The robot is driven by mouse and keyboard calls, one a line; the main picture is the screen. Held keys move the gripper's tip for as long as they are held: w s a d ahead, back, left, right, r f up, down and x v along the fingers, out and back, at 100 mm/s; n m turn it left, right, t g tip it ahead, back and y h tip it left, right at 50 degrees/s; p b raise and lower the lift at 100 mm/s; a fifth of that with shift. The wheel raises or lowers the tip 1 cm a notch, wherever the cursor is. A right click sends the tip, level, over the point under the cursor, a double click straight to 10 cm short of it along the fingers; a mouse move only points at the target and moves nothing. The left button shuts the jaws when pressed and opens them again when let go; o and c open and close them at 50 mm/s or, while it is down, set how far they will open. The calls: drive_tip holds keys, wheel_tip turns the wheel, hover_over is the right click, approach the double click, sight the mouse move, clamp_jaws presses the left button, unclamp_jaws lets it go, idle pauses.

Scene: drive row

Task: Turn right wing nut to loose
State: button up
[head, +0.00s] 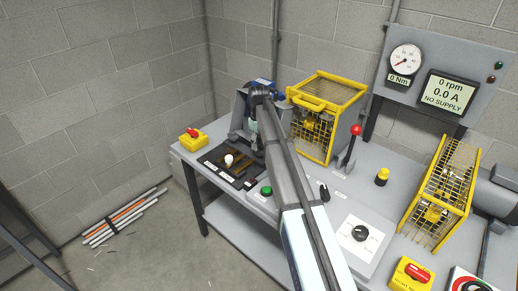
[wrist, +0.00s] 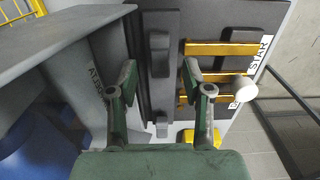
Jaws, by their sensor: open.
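My gripper (wrist: 160,78) is open, with its two green-padded fingers apart and nothing between the pads. Beyond them in the wrist view is a dark upright strip with a raised dark grey piece (wrist: 159,53). A smaller dark piece (wrist: 162,128) sits lower on the same strip. Either could be a wing nut; I cannot tell which is the right one. In the head view my arm reaches over the grey machine (head: 240,107) at the bench's left end and hides most of my gripper and the parts there.
Brass bars (wrist: 225,48) and a white knob (wrist: 243,88) lie right of my fingers, on the dark board (head: 213,161). A grey housing (wrist: 60,42) is close on the left. A yellow cage (head: 323,88) and a red-knobbed lever (head: 351,142) stand right of my arm.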

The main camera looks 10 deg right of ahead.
sight(259, 149)
wheel_tip(259, 149, up, 8)
idle(0.4)
drive_tip(key=s+a+f+n+y+b, duration=0.1)
drive_tip(key=s+a+f, duration=0.3)
drive_tip(key=a, duration=0.5)
drive_tip(key=s+a+f+n+g+y+b, duration=0.1)
drive_tip(key=s+a+f+n, duration=0.15)
drive_tip(key=a+f, duration=0.5)
drive_tip(key=s+a+f+n+y+b, duration=0.1)
drive_tip(key=s+a+f, duration=0.25)
drive_tip(key=a, duration=0.65)
drive_tip(key=s+d+f+m+g+h, duration=0.15)
drive_tip(key=s+d+f, duration=0.35)
drive_tip(key=s+f, duration=0.7)
drive_tip(key=s+d+f+m+g, duration=0.1)
drive_tip(key=s+d+f+m, duration=0.3)
drive_tip(key=s+f, duration=0.85)
drive_tip(key=s+d+f+m+g+p, duration=0.1)
drive_tip(key=s+d, duration=0.4)
drive_tip(key=s, duration=0.5)
drive_tip(key=s+d+f+m+g+h+p, duration=0.1)
drive_tip(key=s+d+f+m, duration=0.2)
drive_tip(key=s, duration=0.7)
drive_tip(key=s+d+f+m+g+p, duration=0.1)
drive_tip(key=s+d+f+m, duration=0.1)
drive_tip(key=s+d+f, duration=0.3)
drive_tip(key=s+d, duration=0.4)
drive_tip(key=s, duration=0.1)
drive_tip(key=shift+s+m, duration=0.2)
drive_tip(key=shift+m, duration=0.1)
